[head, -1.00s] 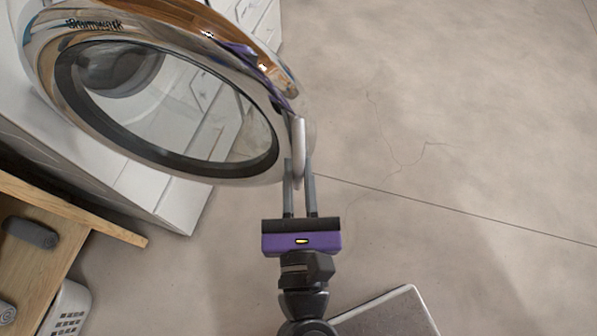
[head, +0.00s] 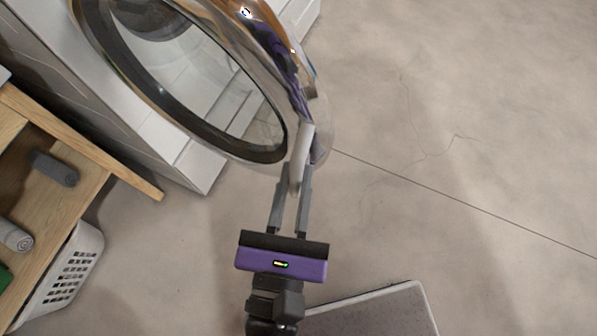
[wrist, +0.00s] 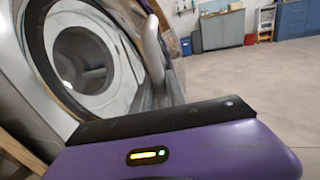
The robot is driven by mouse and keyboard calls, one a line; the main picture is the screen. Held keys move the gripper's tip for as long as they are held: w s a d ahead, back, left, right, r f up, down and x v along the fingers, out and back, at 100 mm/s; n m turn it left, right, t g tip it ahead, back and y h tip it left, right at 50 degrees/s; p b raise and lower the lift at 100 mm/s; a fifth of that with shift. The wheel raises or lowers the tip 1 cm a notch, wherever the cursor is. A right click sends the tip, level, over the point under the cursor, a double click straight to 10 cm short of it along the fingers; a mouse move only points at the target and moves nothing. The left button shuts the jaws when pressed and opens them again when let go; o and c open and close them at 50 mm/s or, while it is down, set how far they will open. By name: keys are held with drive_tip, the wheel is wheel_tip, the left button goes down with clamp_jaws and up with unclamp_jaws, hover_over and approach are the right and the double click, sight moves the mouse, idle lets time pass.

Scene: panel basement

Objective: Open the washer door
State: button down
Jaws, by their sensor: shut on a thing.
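The washer door (head: 200,92) is a round glass pane with a dark inner ring and a chrome rim. It stands open, swung away from the white washer (head: 187,160). Its pale handle (head: 302,150) is on the right side of the rim. My gripper (head: 295,182) is shut on the handle, one finger on each side. In the wrist view the handle (wrist: 155,50) rises behind the purple gripper body, which hides the fingertips. The round drum opening (wrist: 88,62) shows through the door there.
A wooden shelf unit (head: 95,145) with grey rolls stands at the left, beside a white basket (head: 75,270). A pale flat panel (head: 375,312) lies at the bottom. The floor at the right is clear. Blue cabinets (wrist: 298,17) stand far off.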

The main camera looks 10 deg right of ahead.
drive_tip(key=shift+w+a, duration=0.1)
drive_tip(key=shift+a, duration=0.2)
drive_tip(key=c, duration=1.3)
unclamp_jaws()
drive_tip(key=shift+c, duration=0.2)
drive_tip(key=shift+d, duration=0.15)
drive_tip(key=b+v, duration=0.1)
drive_tip(key=v, duration=0.6)
drive_tip(key=shift+s, duration=0.35)
